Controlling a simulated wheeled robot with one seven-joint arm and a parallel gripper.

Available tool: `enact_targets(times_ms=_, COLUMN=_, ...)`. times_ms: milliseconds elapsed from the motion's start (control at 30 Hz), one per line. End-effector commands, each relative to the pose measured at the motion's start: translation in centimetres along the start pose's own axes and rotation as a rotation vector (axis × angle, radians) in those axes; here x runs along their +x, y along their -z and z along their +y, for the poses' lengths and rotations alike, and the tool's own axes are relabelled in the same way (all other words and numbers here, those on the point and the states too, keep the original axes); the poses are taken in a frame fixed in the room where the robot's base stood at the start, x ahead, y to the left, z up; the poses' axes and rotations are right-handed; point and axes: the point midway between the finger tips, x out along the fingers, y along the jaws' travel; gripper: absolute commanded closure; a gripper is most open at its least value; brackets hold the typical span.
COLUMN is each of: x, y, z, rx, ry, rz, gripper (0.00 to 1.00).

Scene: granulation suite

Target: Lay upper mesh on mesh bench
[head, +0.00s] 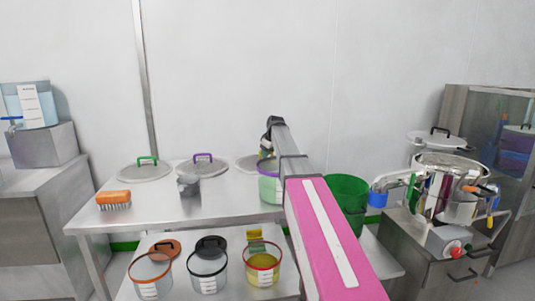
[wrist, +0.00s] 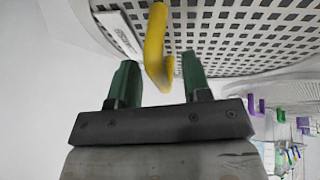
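A pale perforated mesh disc (wrist: 235,35) with a yellow handle (wrist: 157,45) and a white label fills the top of the wrist view. My gripper (wrist: 159,72) has green fingertips standing apart on either side of the handle, with a gap showing on both sides. In the head view, my gripper (head: 267,148) is low over the back of a steel bench (head: 225,208), and partly hides a round grey disc (head: 245,163). Two similar discs lie left of it, one with a purple handle (head: 203,165), one with a green handle (head: 146,169). I cannot tell which is the upper mesh.
An orange brush (head: 114,200) and a grey cup (head: 189,185) stand on the bench. Several clear buckets, one with a yellow item (head: 263,268), are on the lower shelf. A green bin (head: 346,195) and a steel vessel (head: 448,190) stand right of my arm.

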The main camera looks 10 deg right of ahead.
Motion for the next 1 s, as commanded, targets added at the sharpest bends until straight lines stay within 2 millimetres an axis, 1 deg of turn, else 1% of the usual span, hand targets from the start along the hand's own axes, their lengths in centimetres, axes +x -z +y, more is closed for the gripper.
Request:
enact_targets(times_ms=67, x=-0.2, y=0.0, z=0.0, rx=0.0, ry=0.0, rz=0.0, gripper=0.56)
enact_targets(times_ms=167, x=-0.9, y=0.0, z=0.0, rx=0.0, ry=-0.001, rz=0.001, gripper=0.56)
enact_targets(times_ms=267, x=-2.3, y=0.0, z=0.0, rx=0.0, ry=-0.002, rz=0.001, gripper=0.56)
enact_targets(times_ms=500, x=-7.0, y=0.0, z=0.0, rx=0.0, ry=-0.002, rz=0.001, gripper=0.56)
enact_targets(times_ms=700, x=-9.7, y=0.0, z=0.0, rx=0.0, ry=-0.001, rz=0.001, gripper=0.56)
enact_targets(times_ms=833, x=-10.6, y=0.0, z=0.0, rx=0.0, ry=-0.001, rz=0.001, gripper=0.56)
enact_targets(times_ms=1000, x=-10.8, y=0.0, z=0.0, rx=0.0, ry=0.0, rz=0.0, gripper=0.56)
